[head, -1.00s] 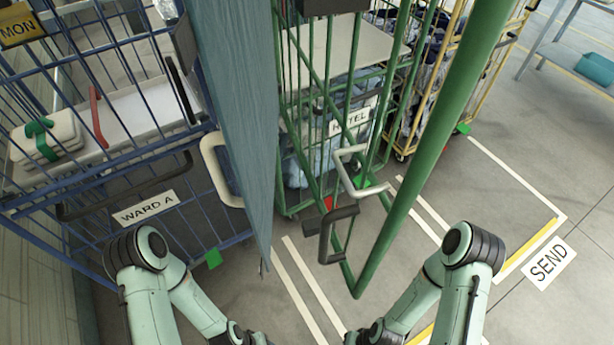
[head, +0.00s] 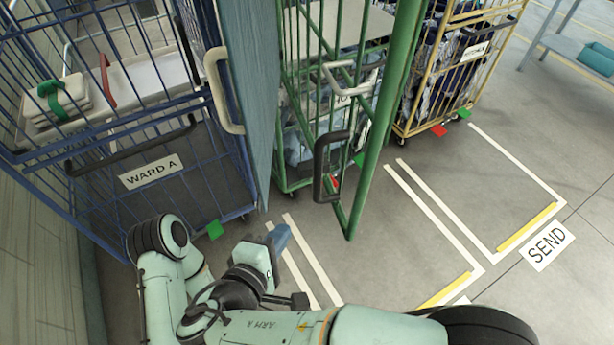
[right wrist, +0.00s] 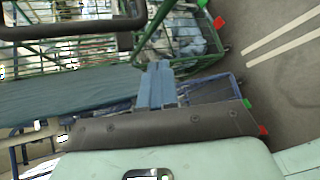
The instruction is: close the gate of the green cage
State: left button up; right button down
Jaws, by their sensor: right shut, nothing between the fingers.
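The green cage (head: 283,165) stands beyond the middle of the head view, with cloth bags inside. Its green gate (head: 375,130) stands open, swung out toward me and seen nearly edge-on. A silver handle (head: 352,88) and a black handle (head: 321,168) are on the gate side. My right gripper (head: 279,238) is shut and empty, in front of and below the gate, left of its lower corner and apart from it. Its blue fingers also show in the right wrist view (right wrist: 156,86). My left gripper is not in view.
A tall blue-grey panel (head: 248,90) with a cream handle stands just left of the green cage. The blue WARD A cage (head: 105,215) is at left, a yellow cage (head: 403,125) at right. Marked floor (head: 440,200) at right is clear.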

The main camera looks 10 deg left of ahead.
jog(key=s+a+r+m+t, duration=0.1)
jog(key=s+r+t, duration=0.15)
jog(key=r, duration=0.45)
jog(key=s+a+r+m+t, duration=0.1)
jog(key=s+r+t, duration=0.15)
jog(key=r, duration=0.35)
pick_arm(q)
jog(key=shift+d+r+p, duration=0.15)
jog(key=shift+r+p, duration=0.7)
jog(key=shift+p, duration=0.05)
pick_arm(e)
jog(key=w+d, duration=0.5)
jog(key=w, duration=0.6)
jog(key=shift+d+r, duration=0.35)
jog(key=shift+r, duration=0.05)
